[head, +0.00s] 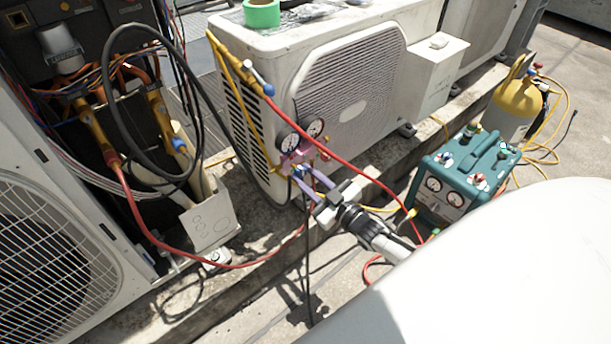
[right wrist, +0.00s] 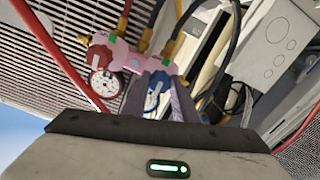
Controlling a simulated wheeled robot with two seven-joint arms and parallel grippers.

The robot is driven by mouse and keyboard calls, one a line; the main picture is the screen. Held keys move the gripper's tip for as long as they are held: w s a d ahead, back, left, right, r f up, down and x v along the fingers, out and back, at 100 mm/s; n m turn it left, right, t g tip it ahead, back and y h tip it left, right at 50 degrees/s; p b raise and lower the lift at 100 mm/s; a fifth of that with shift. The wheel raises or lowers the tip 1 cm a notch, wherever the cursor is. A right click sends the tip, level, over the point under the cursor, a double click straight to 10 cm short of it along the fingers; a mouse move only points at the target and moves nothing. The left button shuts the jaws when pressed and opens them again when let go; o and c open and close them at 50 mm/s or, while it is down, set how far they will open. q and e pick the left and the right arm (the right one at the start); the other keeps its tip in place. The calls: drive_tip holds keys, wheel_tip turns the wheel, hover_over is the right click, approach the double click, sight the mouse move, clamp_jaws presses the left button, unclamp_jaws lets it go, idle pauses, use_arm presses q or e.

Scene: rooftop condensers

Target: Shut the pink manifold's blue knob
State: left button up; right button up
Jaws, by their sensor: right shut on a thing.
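The pink manifold (head: 298,156) hangs at the corner of the white condenser, with two round dial gauges above it. In the right wrist view the pink manifold (right wrist: 133,56) shows with a red knob on its left and one gauge (right wrist: 104,83). The blue knob (head: 297,172) is at its lower front; it also shows in the right wrist view (right wrist: 154,99). My right gripper (head: 307,182) reaches it from the lower right. Its two fingers (right wrist: 158,97) are on either side of the blue knob and shut on it. The fingers partly hide the knob. My left gripper is not in view.
Red (head: 358,150), yellow and black hoses run around the manifold. A white condenser (head: 345,80) stands behind it. A teal recovery machine (head: 466,172) and yellow cylinder (head: 516,107) stand at the right. An opened unit (head: 45,240) stands at the left.

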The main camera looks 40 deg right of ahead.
idle(0.4)
drive_tip(key=o, duration=1)
drive_tip(key=shift+o, duration=0.2)
drive_tip(key=shift+s, duration=0.4)
drive_tip(key=s+p, duration=0.2)
drive_tip(key=s, duration=0.7)
drive_tip(key=shift+s+d+p, duration=0.25)
drive_tip(key=shift+d+p, duration=0.1)
drive_tip(key=shift+d, duration=0.05)
